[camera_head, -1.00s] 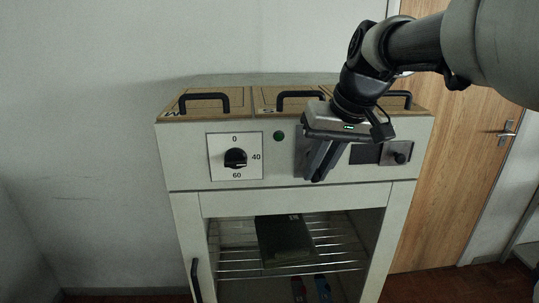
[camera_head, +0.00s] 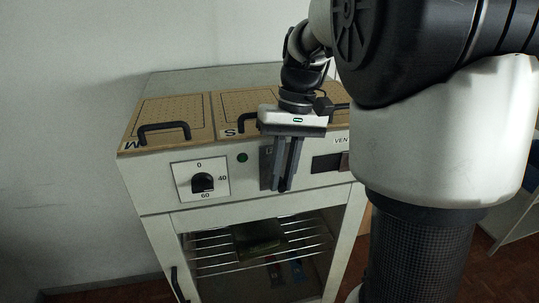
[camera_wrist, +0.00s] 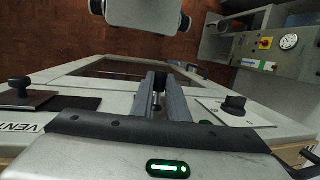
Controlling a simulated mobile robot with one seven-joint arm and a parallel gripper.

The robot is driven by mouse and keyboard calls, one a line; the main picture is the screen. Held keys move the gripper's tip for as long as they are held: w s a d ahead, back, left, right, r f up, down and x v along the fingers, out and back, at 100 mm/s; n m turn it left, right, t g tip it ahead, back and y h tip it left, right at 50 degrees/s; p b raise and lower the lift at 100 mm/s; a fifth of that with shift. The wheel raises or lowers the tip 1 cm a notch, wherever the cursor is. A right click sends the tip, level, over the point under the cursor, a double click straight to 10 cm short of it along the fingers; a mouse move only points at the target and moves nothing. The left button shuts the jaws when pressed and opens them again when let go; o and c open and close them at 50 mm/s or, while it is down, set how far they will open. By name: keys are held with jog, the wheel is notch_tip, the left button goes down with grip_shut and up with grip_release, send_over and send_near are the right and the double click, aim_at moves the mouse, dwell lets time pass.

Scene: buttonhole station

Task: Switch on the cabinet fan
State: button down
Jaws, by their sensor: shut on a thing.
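The pale cabinet (camera_head: 260,205) has a front panel with a grey switch plate (camera_head: 265,168) in its middle, largely hidden behind my gripper. My gripper (camera_head: 284,186) points down in front of this plate, its two dark fingers close together. In the wrist view my gripper (camera_wrist: 158,84) is shut on a small dark part (camera_wrist: 157,103) between the fingers, probably the switch lever. The fingers hide most of it, so its position cannot be read. A green lamp (camera_head: 242,157) sits left of the plate.
A black dial (camera_head: 203,182) marked 0, 40 and 60 is at the panel's left. A dark slide (camera_head: 327,162) under VENT is at the right; its knob (camera_wrist: 19,84) shows in the wrist view. Black handles (camera_head: 164,131) stand on top. The glass door (camera_head: 260,255) is below.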

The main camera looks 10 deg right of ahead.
jog(key=shift+w, duration=0.1)
dwell(0.3)
jog(key=c, duration=1.7)
grip_release()
jog(key=p+v, duration=0.1)
jog(key=v, duration=1.6)
jog(key=shift+w+r, duration=0.1)
jog(key=shift+r, duration=0.15)
